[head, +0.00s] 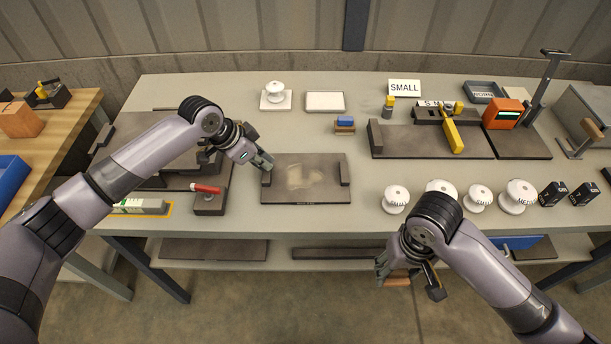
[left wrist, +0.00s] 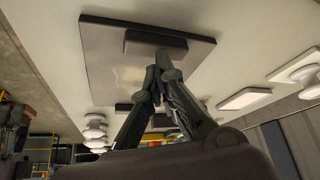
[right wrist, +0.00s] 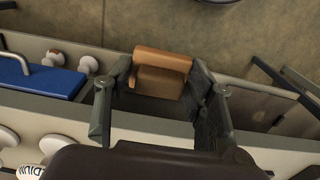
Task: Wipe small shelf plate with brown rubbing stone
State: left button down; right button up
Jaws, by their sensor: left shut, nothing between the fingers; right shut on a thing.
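The small shelf plate (head: 322,172) is a dark flat plate with a raised block at each end, lying mid-table. A pale dusty smear shows on its middle. It also shows in the left wrist view (left wrist: 108,72). My left gripper (head: 266,163) is shut and empty, its tips at the plate's left block; whether they touch it I cannot tell. My right gripper (head: 386,274) is shut on the brown rubbing stone (right wrist: 160,80), in front of the table's front edge. The stone shows partly in the head view (head: 398,281).
Several white insulators (head: 396,198) stand right of the plate along the front edge. A blue-topped brown block (head: 344,128) stands behind it. A red-handled tool on a dark block (head: 209,198) is to its left. A white pad (head: 325,102) lies further back.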

pick_arm(q)
jog(key=shift+f, duration=0.35)
pick_arm(e)
jog(key=shift+f, duration=0.2)
jog(key=shift+r, duration=0.1)
